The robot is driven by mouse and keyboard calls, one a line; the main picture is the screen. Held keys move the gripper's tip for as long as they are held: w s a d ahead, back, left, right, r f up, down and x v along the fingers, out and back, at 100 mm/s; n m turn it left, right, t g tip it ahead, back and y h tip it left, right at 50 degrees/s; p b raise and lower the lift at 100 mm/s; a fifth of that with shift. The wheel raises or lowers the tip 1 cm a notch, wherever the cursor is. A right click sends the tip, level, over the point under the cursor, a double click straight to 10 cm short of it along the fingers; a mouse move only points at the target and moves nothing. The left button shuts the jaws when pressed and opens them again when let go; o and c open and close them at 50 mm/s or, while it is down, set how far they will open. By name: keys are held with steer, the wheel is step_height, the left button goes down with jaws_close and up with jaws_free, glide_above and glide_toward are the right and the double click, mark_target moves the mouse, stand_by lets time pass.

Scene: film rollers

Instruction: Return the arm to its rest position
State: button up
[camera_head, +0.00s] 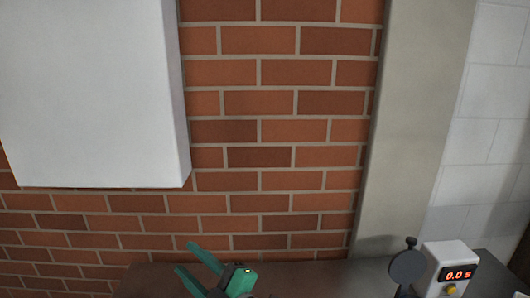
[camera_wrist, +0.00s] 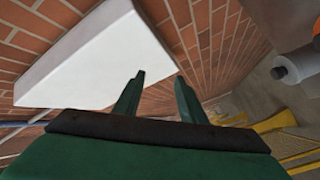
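My gripper (camera_head: 184,257) shows at the bottom of the head view, left of centre, in front of the brick wall. Its green fingers point up and to the left. In the wrist view, my gripper (camera_wrist: 160,76) has its two fingers apart with nothing between them. The gap faces the white box and the bricks. Most of my arm is out of view.
A large white box (camera_head: 90,90) is on the brick wall (camera_head: 275,130) at upper left. A dark bench (camera_head: 310,275) runs along the bottom. A pale roller (camera_wrist: 293,69) and yellow frame (camera_wrist: 265,123) appear in the wrist view.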

steer(key=s+d+f+m+t+h, duration=0.2)
steer(key=s+d+f+m+h, duration=0.15)
steer(key=f+m, duration=0.35)
steer(key=s+d+f+m+t+h, duration=0.25)
steer(key=f+m+h, duration=0.25)
steer(key=f+m, duration=0.25)
steer(key=s+d+f+m+t+h, duration=0.2)
steer(key=s+d+f+m+h, duration=0.15)
steer(key=f+m, duration=0.3)
steer(key=s+d+f+g, duration=0.1)
steer(key=s+d+f, duration=0.1)
steer(key=s, duration=0.6)
steer(key=s+d+f+g+h, duration=0.1)
steer(key=s+f, duration=0.3)
steer(key=s, duration=0.5)
steer(key=s+d+f+g+h, duration=0.1)
steer(key=s+d+f, duration=0.2)
steer(key=s, duration=0.6)
steer(key=shift+d+f+n, duration=0.2)
steer(key=shift+f+n, duration=0.2)
steer(key=shift+f, duration=0.2)
